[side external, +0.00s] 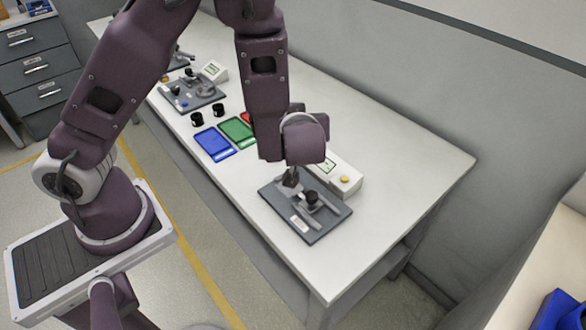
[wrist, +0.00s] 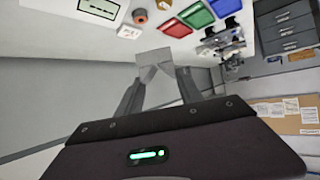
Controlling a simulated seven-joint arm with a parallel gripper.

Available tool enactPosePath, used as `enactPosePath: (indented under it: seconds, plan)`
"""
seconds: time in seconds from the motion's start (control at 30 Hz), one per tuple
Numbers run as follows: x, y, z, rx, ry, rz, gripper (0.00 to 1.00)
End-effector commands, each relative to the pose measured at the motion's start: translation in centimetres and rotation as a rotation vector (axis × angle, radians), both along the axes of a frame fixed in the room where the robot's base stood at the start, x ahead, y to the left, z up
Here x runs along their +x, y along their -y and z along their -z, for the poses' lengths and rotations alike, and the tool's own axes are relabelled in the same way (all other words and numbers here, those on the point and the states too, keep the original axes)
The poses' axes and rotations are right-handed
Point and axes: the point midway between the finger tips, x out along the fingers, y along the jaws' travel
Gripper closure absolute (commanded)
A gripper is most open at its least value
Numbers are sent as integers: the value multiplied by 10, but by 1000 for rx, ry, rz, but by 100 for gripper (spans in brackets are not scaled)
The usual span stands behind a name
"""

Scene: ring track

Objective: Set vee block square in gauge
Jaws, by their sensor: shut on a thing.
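In the wrist view, a light grey block (wrist: 155,62) with a notch in its lower edge, apparently the vee block, sits between my fingertips. My gripper (side external: 290,180) is shut on it, and it shows in the wrist view too (wrist: 156,72). In the side view my gripper points down at the rear-left part of a dark grey fixture plate (side external: 335,212), apparently the gauge. The plate carries a black knob (side external: 311,198) and a pale label (side external: 299,224). The block is too small in the side view to tell whether it touches the plate.
A white readout box (side external: 343,179) with a yellow button stands right behind the plate. Blue (side external: 213,144) and green (side external: 238,131) trays, a partly hidden red tray, and black cylinders (side external: 197,119) lie farther along. Another fixture plate (side external: 190,94) is beyond. The table's right end is clear.

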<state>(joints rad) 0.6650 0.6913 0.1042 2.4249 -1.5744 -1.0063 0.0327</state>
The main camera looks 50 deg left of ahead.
Motion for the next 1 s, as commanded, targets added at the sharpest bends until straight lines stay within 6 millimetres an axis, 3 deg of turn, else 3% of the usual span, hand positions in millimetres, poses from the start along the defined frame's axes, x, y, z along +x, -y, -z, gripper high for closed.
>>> enactPosePath:
  seconds: [0.4, 0.63, 1.0]
  plan:
    - [1, 0, -1, 1, 1, 16, 100]
    - [-15, 20, 55, -7, -5, -167, 100]
    - [-21, 22, 100, -8, -8, -206, 100]
